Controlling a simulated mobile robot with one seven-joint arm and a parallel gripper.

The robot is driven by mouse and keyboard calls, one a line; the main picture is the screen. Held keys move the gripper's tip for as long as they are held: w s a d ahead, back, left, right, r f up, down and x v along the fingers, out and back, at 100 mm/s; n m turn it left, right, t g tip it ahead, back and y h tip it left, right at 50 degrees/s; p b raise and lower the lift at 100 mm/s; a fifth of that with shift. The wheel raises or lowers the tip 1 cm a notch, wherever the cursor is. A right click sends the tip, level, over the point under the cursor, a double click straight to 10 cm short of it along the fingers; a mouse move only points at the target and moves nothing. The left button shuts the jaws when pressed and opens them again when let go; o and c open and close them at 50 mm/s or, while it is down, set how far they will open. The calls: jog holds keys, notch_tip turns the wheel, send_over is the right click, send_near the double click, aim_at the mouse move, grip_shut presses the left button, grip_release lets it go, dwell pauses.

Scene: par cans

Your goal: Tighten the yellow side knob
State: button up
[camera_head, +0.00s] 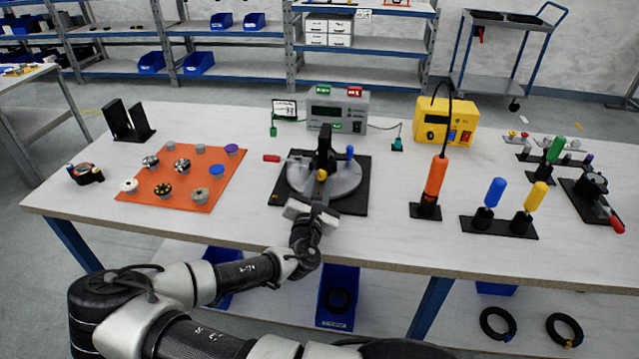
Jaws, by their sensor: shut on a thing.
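The yellow side knob (321,175) is on the front of a black upright block (324,145) in the middle of the table. The block stands on a grey round disc (345,181) over a black base plate (355,202). A blue knob (350,152) is at its right and a red-handled lever (272,158) sticks out to its left. My gripper (319,190) reaches in from the front, its fingers at the yellow knob and shut on it. The finger contact is small and partly hidden by the gripper body.
An orange mat (150,189) with several knobs lies to the left. A grey box (338,107) and a yellow power unit (445,122) stand behind.

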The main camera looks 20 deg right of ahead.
jog(key=o, duration=1.1)
